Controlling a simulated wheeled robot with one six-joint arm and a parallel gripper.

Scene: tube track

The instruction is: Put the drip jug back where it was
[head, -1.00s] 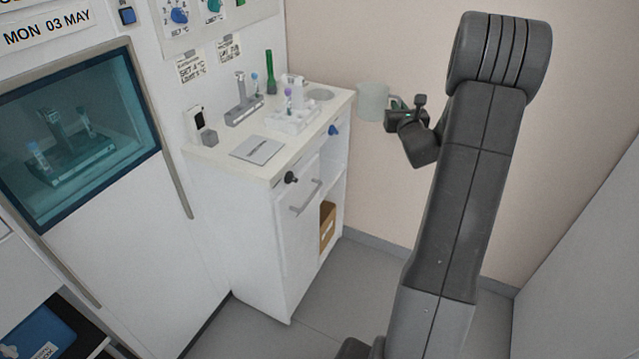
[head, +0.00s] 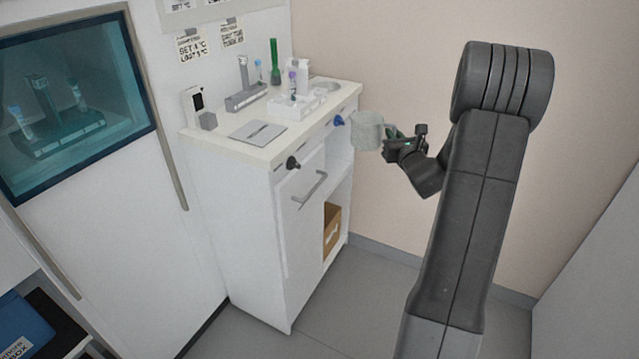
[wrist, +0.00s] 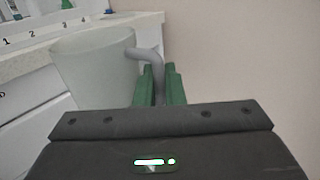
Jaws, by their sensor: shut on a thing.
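The drip jug (head: 367,131) is a pale, translucent grey-green jug with a side handle. My gripper (head: 394,139) is shut on its handle and holds it in the air, just beyond the right end of the white counter. The jug looks upright. In the wrist view the jug (wrist: 92,66) is at left, and the green fingers of my gripper (wrist: 160,82) close around its grey handle (wrist: 150,54). The inside of the jug cannot be made out.
The counter (head: 240,150) holds a white tube rack (head: 297,104), a grey stand (head: 245,98), a green tube (head: 275,62) and a flat grey pad (head: 258,133). Below, an open shelf holds a brown box (head: 332,229).

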